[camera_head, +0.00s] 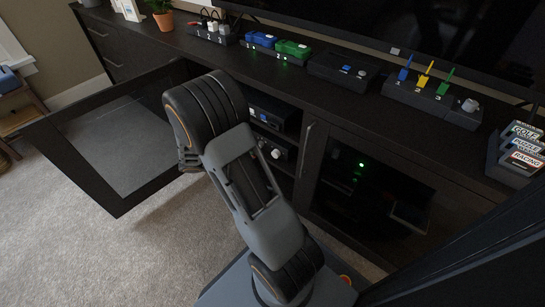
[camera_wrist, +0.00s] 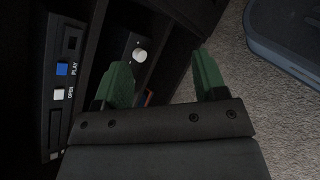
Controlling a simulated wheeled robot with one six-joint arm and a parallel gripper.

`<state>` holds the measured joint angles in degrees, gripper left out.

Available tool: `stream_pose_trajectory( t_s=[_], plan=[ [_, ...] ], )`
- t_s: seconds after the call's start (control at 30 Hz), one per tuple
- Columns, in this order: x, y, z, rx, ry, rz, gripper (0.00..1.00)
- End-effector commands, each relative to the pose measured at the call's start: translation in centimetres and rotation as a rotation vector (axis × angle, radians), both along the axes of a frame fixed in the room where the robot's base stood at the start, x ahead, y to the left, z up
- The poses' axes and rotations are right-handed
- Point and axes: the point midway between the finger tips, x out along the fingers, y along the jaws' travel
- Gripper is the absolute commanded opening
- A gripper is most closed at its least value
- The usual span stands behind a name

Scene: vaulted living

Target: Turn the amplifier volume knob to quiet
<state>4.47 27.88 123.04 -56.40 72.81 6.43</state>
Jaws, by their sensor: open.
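The amplifier (camera_head: 279,158) is a dark box with a round pale knob (camera_head: 276,153) on the lower shelf inside the open cabinet bay. In the wrist view the pale knob (camera_wrist: 140,56) is on a dark front panel (camera_wrist: 129,42), beyond my fingertips and closer to the left finger. My gripper (camera_wrist: 160,60) has two green fingers spread apart with nothing between them. It appears apart from the knob. I cannot read the knob's setting. In the head view my arm hides the gripper and part of the bay.
The glass cabinet door (camera_head: 118,140) stands open at left. The right glass door (camera_head: 365,190) is closed. Several control boxes stand on top. Carpet (camera_head: 150,250) is clear.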

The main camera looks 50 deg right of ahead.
Motion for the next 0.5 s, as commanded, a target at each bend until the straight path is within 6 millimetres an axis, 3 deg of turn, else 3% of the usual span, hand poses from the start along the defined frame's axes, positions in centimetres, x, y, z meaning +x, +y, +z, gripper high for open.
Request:
stream_pose_trajectory(
  t_s=[0.03,0.2,0.5],
  plan=[
    [0.7,-1.2,-1.9,-0.063,0.087,0.055,0.65],
    [3.0,-4.2,-7.2,-0.249,0.289,0.258,0.65],
    [4.8,-5.8,-15.1,-0.419,0.464,0.542,0.65]
  ],
)
